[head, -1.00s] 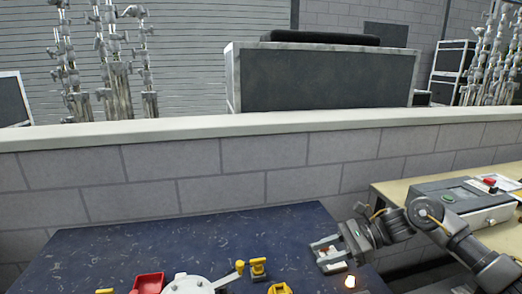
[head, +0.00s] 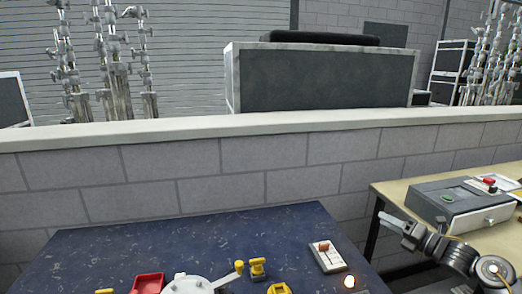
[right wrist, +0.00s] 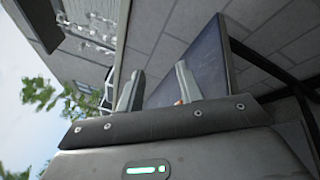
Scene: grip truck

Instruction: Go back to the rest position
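My right gripper (head: 388,222) hangs in the air in the head view, right of the dark blue table and in front of the brick wall. It also shows in the right wrist view (right wrist: 158,92), where its two fingers stand apart with nothing held between them. A small white box with a red part on top (head: 326,256) lies on the table, clear of the gripper. My left gripper is not in view.
The dark blue table (head: 215,235) holds a red tray (head: 148,284), a white round device (head: 188,285) and several yellow items. A beige table (head: 410,190) at the right bears a grey control box (head: 462,201). The brick wall (head: 250,165) runs behind.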

